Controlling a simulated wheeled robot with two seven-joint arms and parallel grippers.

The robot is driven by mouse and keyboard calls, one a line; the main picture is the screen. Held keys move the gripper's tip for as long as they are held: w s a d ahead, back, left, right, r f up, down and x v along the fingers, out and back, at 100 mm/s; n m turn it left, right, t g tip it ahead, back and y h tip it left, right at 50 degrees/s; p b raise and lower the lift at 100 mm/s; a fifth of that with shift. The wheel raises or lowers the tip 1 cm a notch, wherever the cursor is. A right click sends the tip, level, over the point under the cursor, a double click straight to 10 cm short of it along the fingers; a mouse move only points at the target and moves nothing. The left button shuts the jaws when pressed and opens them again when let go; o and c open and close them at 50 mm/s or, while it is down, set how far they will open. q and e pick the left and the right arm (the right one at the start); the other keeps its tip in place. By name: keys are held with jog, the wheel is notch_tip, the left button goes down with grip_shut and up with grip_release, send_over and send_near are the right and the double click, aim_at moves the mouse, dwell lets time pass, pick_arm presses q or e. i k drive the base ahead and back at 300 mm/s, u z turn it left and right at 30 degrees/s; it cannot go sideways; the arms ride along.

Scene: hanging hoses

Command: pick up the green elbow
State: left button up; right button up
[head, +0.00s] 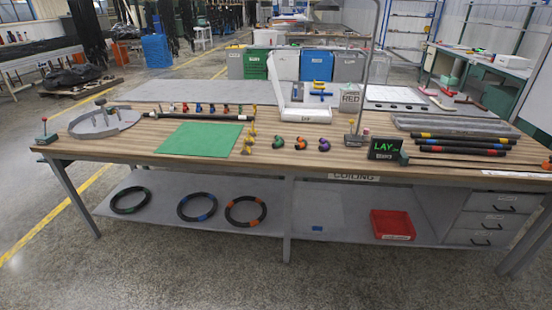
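The green elbow (278,142) is a small curved piece, green with dark parts, lying on the wooden workbench top (350,168) near its middle. To its right, in a row, lie an orange elbow (300,143) and a purple elbow (324,145), apart from each other. Neither of my grippers shows in the head view, so I cannot see how they stand.
A green mat (201,138) and yellow pieces (249,140) lie left of the elbow. A white open box (305,114) stands behind it. A metal stand (357,136) and a dark LAY display (384,149) are to the right. The bench front before the elbows is clear.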

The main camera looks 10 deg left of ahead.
aim_at(281, 141)
jog(key=u, duration=0.1)
jog(key=k, duration=0.25)
jog(key=z, duration=1.05)
jog(key=i, duration=0.8)
jog(key=z, duration=0.65)
jog(key=i, duration=1.7)
jog(key=u, duration=1.5)
jog(key=i, duration=0.6)
jog(key=u, duration=0.65)
